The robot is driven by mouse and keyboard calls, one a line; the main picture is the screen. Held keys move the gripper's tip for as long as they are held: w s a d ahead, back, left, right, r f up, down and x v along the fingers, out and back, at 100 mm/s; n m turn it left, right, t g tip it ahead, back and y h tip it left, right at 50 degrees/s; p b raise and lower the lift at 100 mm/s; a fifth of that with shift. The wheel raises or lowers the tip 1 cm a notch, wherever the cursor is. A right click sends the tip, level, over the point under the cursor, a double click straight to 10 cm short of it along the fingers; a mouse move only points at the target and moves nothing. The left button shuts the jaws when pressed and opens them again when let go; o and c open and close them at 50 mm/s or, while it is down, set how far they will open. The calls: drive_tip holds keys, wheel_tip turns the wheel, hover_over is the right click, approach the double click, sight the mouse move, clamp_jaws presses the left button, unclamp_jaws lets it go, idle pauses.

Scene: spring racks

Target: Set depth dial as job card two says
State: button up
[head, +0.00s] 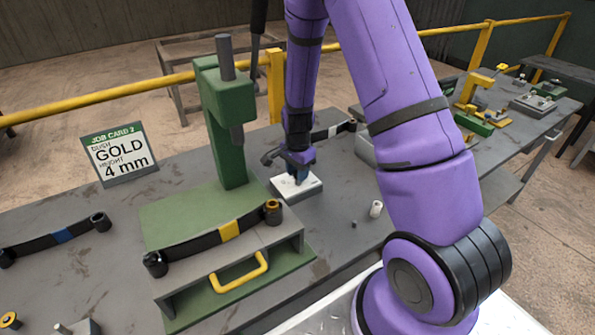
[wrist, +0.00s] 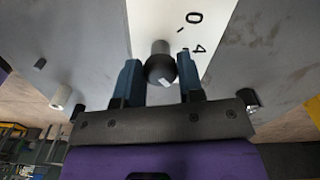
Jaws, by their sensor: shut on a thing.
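The job card (head: 118,153) stands at the left of the bench and reads "JOB CARD 2", bush GOLD, height 4 mm. The depth dial has a white face (head: 311,184) on a grey block beside the green press. In the wrist view its white face (wrist: 145,18) shows the marks 0 and 4. My gripper (head: 296,180) points down over the dial; its blue fingers are shut on the dark round knob (wrist: 160,68). A small pale mark shows on the knob. Which number it points to cannot be told, and the fingers hide part of the dial in the head view.
The green press (head: 229,130) stands close left of the dial. A leaf spring with a yellow band (head: 229,230) lies in front, above a yellow-handled drawer (head: 239,272). A blue-banded spring (head: 62,236) lies left. A small white cylinder (head: 376,209) stands right of the dial.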

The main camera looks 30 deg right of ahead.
drive_tip(key=shift+n, duration=0.3)
drive_tip(key=n, duration=0.4)
drive_tip(key=shift+n, duration=2.6)
drive_tip(key=o, duration=0.9)
drive_tip(key=shift+r, duration=0.1)
drive_tip(key=shift+r, duration=5.3)
